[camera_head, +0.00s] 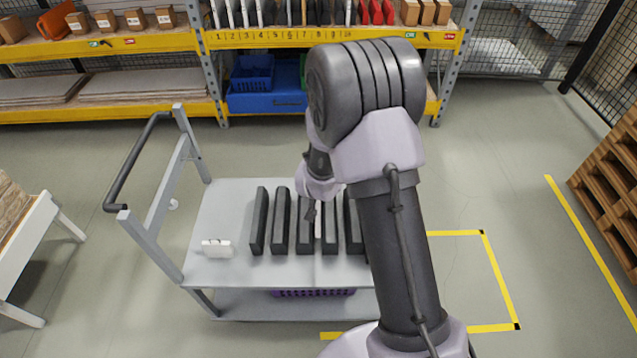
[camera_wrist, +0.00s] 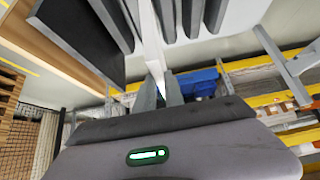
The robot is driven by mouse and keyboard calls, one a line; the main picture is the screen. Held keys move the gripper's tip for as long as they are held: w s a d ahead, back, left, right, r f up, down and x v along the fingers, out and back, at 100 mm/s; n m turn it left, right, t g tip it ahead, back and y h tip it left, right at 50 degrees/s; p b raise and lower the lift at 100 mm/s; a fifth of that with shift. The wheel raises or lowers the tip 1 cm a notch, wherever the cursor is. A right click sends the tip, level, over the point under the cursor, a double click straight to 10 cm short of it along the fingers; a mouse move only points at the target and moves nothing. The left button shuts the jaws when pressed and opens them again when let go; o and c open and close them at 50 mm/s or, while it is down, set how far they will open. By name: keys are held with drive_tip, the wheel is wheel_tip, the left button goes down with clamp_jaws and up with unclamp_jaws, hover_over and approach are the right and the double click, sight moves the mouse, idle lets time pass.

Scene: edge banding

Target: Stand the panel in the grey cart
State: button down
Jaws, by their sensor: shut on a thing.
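The grey cart (camera_head: 225,205) stands in front of me, with several upright dark divider bars (camera_head: 281,222) on its top deck. My gripper (camera_head: 314,207) is low over the deck, among the bars right of the middle. In the wrist view its fingers (camera_wrist: 161,92) are shut on the panel (camera_wrist: 149,38), a thin pale board seen edge-on. In the head view the panel (camera_head: 318,224) shows as a narrow light upright strip between two dark bars. My arm hides the right side of the cart. I cannot tell whether the panel's lower edge touches the deck.
A small white block (camera_head: 216,248) lies on the deck's left front. The cart's handle (camera_head: 136,160) rises at its left. A purple basket (camera_head: 314,292) sits on the lower shelf. Yellow-beamed shelving (camera_head: 120,48) stands behind, a white table (camera_head: 25,240) at left, wooden pallets (camera_head: 612,180) at right.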

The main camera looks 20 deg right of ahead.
drive_tip(key=shift+w+a+f, duration=0.1)
drive_tip(key=shift+f, duration=0.3)
wheel_tip(320, 180, down, 13)
drive_tip(key=b, duration=1.1)
drive_tip(key=shift+b, duration=0.4)
drive_tip(key=shift+r, duration=0.1)
drive_tip(key=c, duration=1.3)
unclamp_jaws()
drive_tip(key=shift+c, duration=0.2)
drive_tip(key=p+v, duration=0.6)
drive_tip(key=v, duration=1.1)
drive_tip(key=shift+s+r+p, duration=0.25)
drive_tip(key=shift+p, duration=0.05)
